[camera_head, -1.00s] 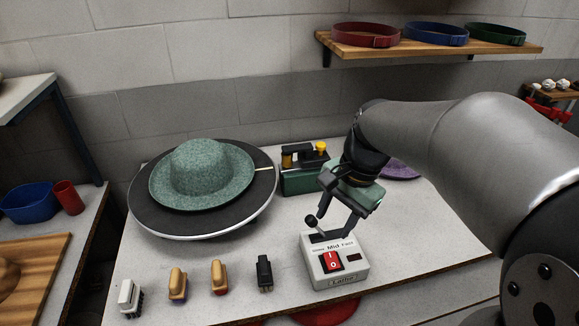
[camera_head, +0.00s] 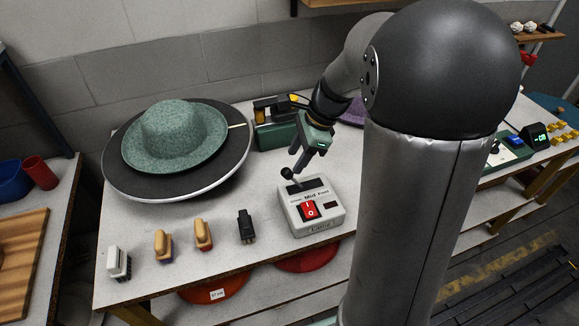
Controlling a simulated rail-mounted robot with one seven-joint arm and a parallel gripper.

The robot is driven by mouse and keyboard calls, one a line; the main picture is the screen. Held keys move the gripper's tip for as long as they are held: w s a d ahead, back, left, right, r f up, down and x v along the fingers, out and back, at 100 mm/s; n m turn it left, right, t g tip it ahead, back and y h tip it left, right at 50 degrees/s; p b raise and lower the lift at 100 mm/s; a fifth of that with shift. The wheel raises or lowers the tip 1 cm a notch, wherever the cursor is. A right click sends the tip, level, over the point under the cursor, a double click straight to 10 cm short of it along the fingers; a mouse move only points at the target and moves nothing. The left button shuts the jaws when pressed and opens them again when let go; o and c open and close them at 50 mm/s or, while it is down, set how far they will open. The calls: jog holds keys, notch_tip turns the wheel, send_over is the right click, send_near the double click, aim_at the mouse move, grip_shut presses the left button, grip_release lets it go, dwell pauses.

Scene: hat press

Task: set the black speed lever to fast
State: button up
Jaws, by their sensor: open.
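The lathe control box (camera_head: 328,224) is off-white and stands near the front of the white table. It has a red rocker switch (camera_head: 307,210) and a row of speed labels in which "Mid" reads clearly. The black speed lever (camera_head: 288,174) has a round knob and leans toward the left end of its slot, at the slow side. My gripper (camera_head: 297,160) is open, just above and behind the box. The fingers hold nothing that I can see.
A green felt hat (camera_head: 176,136) lies on a dark round turntable (camera_head: 120,182) to the left. A green box (camera_head: 274,135) with yellow parts stands behind the gripper. Several brushes, including a black one (camera_head: 246,227), line the front edge. My arm covers the right side.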

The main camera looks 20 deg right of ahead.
aim_at(293, 180)
jog(key=x, duration=0.5)
jog(key=shift+f, duration=0.1)
grip_shut()
